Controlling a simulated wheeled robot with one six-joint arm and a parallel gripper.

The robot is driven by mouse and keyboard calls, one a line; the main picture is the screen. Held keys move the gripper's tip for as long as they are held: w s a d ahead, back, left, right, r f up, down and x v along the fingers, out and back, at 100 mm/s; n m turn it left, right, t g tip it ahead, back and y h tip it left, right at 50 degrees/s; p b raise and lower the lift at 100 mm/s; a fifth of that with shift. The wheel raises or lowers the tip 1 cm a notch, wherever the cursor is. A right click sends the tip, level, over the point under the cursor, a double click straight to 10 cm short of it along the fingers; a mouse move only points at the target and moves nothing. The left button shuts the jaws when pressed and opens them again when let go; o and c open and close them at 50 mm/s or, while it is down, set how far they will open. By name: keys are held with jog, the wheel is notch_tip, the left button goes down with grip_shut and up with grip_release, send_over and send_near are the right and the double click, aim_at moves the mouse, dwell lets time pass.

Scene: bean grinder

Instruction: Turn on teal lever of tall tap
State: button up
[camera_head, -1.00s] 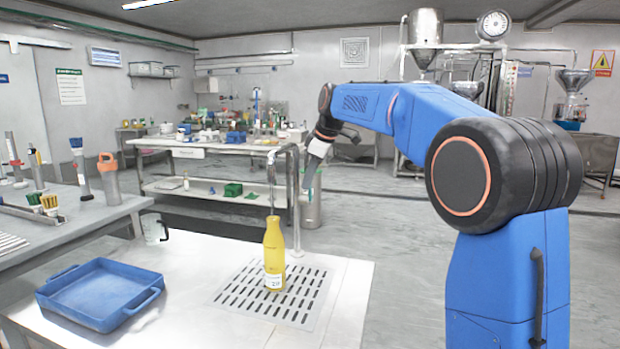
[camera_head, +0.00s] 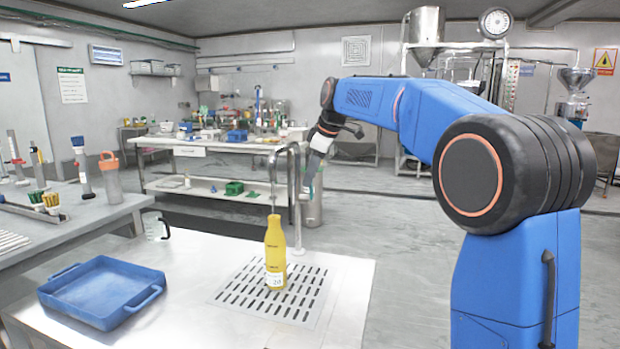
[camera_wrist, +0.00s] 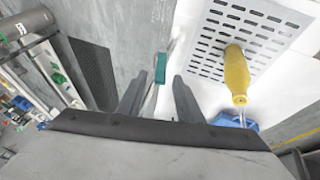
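The tall tap (camera_head: 275,165) is a grey curved pipe at the back edge of the white counter. Its spout hangs over a yellow bottle (camera_head: 275,252), which stands upright on the slotted drain plate and also shows in the wrist view (camera_wrist: 236,72). The teal lever (camera_wrist: 160,68) shows in the wrist view just beyond and between my fingertips. My gripper (camera_wrist: 158,84) is open, with a gap between its two dark fingers. I cannot tell whether either finger touches the lever. In the head view my gripper (camera_head: 312,178) is small, just right of the tap.
The drain plate (camera_head: 247,292) is set into the white counter (camera_head: 190,255). Open floor lies right of the counter; a cluttered bench stands behind.

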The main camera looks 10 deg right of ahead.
jog(key=v, duration=1.6)
jog(key=s+d+f+m+h, duration=0.1)
jog(key=s+f+m, duration=0.5)
jog(key=s+f, duration=1.3)
jog(key=s+d+f+m+h, duration=0.1)
jog(key=s+d+f+m, duration=0.3)
jog(key=s+f, duration=1.6)
jog(key=s+m, duration=0.2)
jog(key=s, duration=0.1)
jog(key=shift+s+f+m+h, duration=0.15)
jog(key=shift+f+m+h, duration=0.1)
jog(key=shift+m+h, duration=0.05)
